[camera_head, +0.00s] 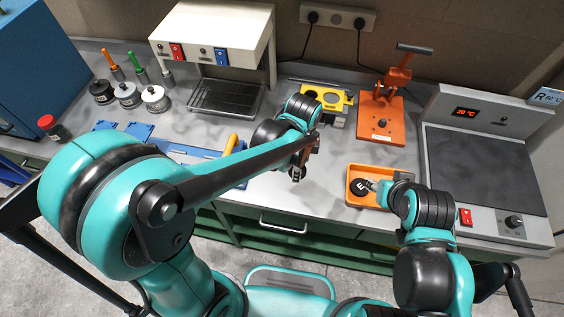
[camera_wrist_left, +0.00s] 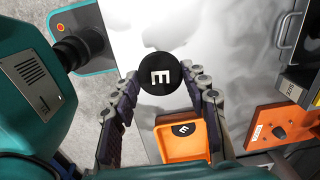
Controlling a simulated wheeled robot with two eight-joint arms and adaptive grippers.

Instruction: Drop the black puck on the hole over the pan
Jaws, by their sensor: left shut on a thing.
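In the left wrist view, the black puck (camera_wrist_left: 160,73) with a white letter mark is held between the two fingertips of my left gripper (camera_wrist_left: 163,84). In the head view my left gripper (camera_head: 299,168) is above the front part of the bench, left of the orange tray. A yellow and grey fixture (camera_head: 328,98) with a round opening stands behind it, partly covered by my left arm. Whether a pan lies under that opening is not clear. My right gripper (camera_head: 374,187) is low over the orange tray; its jaw opening is too small to judge.
The orange tray (camera_head: 352,170) holds another black puck (camera_head: 360,186). It also shows in the left wrist view (camera_wrist_left: 183,129). An orange press (camera_head: 381,125) stands behind the tray, and a hot plate (camera_head: 484,170) is at right. Jars, blue parts and a white rack (camera_head: 214,40) are at left.

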